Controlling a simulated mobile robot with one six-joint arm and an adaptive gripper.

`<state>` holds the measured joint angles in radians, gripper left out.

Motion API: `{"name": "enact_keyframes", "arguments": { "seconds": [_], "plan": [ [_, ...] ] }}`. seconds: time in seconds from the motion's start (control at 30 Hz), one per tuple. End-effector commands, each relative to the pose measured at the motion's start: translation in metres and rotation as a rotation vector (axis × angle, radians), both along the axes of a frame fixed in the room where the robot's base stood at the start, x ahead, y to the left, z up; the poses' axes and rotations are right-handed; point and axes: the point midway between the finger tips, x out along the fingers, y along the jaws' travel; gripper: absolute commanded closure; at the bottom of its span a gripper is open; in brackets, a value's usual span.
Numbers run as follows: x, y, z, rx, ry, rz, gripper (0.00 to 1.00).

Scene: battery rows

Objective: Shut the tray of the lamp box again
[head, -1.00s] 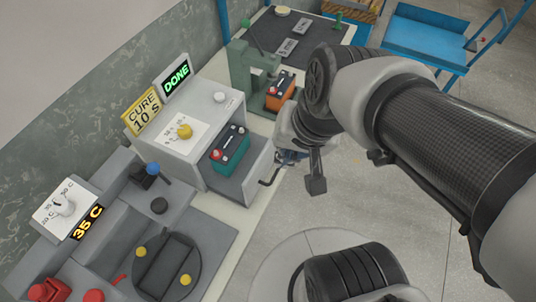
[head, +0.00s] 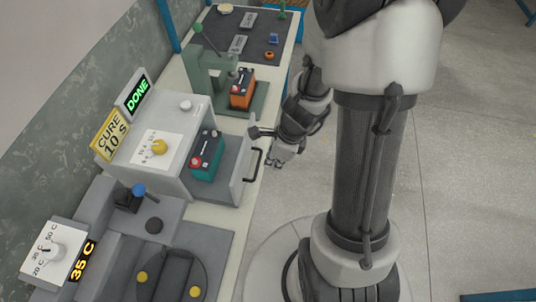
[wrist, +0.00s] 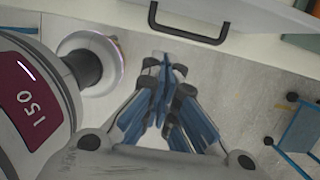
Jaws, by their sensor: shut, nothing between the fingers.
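The lamp box (head: 180,118) is a pale grey cabinet with a yellow dial on top, a CURE 10 S sign and a green DONE display. Its tray (head: 236,172) stands pulled out to the right, with a teal battery (head: 206,155) in it. The tray's black bar handle (head: 257,166) faces the aisle; it also shows in the wrist view (wrist: 188,37). My gripper (head: 282,153) is just right of the handle in the head view. In the wrist view its blue fingers (wrist: 168,78) are shut and empty, with tips close to the handle; contact is unclear.
A green press (head: 213,70) holding an orange battery (head: 242,88) stands behind the lamp box. A unit with a 35 C display (head: 82,261) is in front. A dark mat (head: 262,22) lies at the back.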

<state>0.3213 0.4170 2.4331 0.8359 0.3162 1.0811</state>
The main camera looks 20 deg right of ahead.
Motion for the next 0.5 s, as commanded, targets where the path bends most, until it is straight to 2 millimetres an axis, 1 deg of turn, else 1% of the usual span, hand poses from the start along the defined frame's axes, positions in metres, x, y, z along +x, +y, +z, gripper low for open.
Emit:
{"name": "enact_keyframes", "arguments": {
  "seconds": [0.03, 0.1, 0.33, 0.37, 0.43, 0.5],
  "plan": [
    [0.001, 0.002, -0.017, 0.000, 0.001, 0.001, 1.00],
    [0.003, 0.005, -0.031, 0.000, 0.002, 0.003, 1.00],
    [0.010, 0.014, -0.073, -0.001, 0.000, 0.005, 1.00],
    [0.010, 0.015, -0.077, -0.001, 0.000, 0.005, 1.00],
    [0.018, 0.026, -0.071, -0.001, -0.001, 0.011, 1.00],
    [0.024, 0.034, -0.070, -0.001, -0.001, 0.010, 1.00]
  ]
}}
